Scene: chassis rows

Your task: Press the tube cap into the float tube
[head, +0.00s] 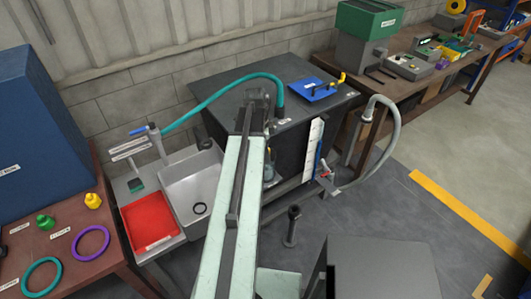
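My pale green arm reaches up the middle of the picture to a dark joint in front of the black tank bench. My gripper's fingers do not show; the arm seems to hide them. I cannot tell surely which part is the float tube. I cannot single out the tube cap. A small green piece (45,222) and a small yellow piece (93,201) stand on the left table, too small to identify.
A sink (190,185) and a red tray (150,222) lie left of my arm. A teal hose (225,88) arches to the tank bench (240,92). A grey hose (390,130) hangs at its right. A dark post (291,225) stands on the floor.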

